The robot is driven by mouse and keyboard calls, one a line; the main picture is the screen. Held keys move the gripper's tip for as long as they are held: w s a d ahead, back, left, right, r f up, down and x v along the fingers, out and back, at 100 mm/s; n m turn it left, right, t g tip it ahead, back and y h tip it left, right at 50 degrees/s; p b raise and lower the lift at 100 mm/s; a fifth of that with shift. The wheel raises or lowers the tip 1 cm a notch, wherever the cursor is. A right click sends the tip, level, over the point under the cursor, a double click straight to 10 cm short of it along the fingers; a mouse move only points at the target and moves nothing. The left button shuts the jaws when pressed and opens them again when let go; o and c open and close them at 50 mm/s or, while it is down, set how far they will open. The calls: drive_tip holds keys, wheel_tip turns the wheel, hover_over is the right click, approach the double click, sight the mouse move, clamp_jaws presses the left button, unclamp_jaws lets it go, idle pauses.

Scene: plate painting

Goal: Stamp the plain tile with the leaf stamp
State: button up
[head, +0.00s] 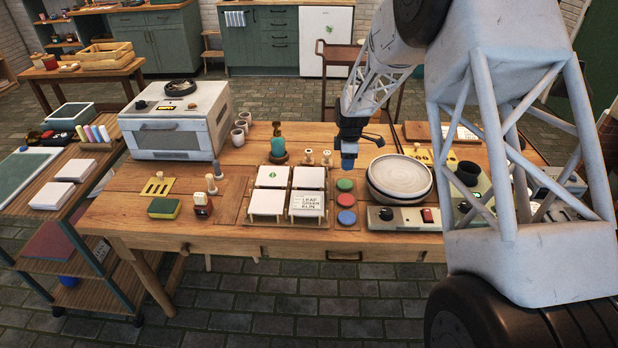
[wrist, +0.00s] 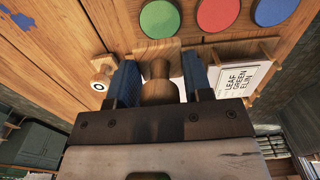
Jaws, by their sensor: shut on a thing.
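My gripper (head: 348,163) is above the work table near the ink pads in the head view. In the wrist view, its blue fingers (wrist: 160,85) are shut on the handle of a wooden stamp (wrist: 158,92). The stamp's face is hidden, so I cannot tell its design. Several white tiles stand left of the gripper; the front left tile (head: 267,201) looks plain. A card reads "LEAF GREEN KILN" (head: 307,204) and also shows in the wrist view (wrist: 246,82). Green (head: 345,184), red (head: 345,200) and blue (head: 346,218) ink pads lie just below the gripper.
Another stamp with a ring mark (wrist: 98,86) is beside the held one in the wrist view. Small wooden stamps (head: 326,156) stand behind the tiles. A round pale wheel (head: 400,180) is close on the right. A kiln-like box (head: 175,125) stands at the left.

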drive_tip(key=shift+a, duration=0.1)
wheel_tip(320, 180, up, 3)
hover_over(309, 176)
drive_tip(key=shift+s+f, duration=0.1)
drive_tip(key=shift+f, duration=0.1)
idle(0.3)
drive_tip(key=shift+f, duration=0.1)
drive_tip(key=shift+f, duration=2.85)
drive_tip(key=shift+f, duration=0.7)
idle(1.1)
drive_tip(key=shift+r, duration=0.1)
wheel_tip(309, 176, up, 7)
idle(1.2)
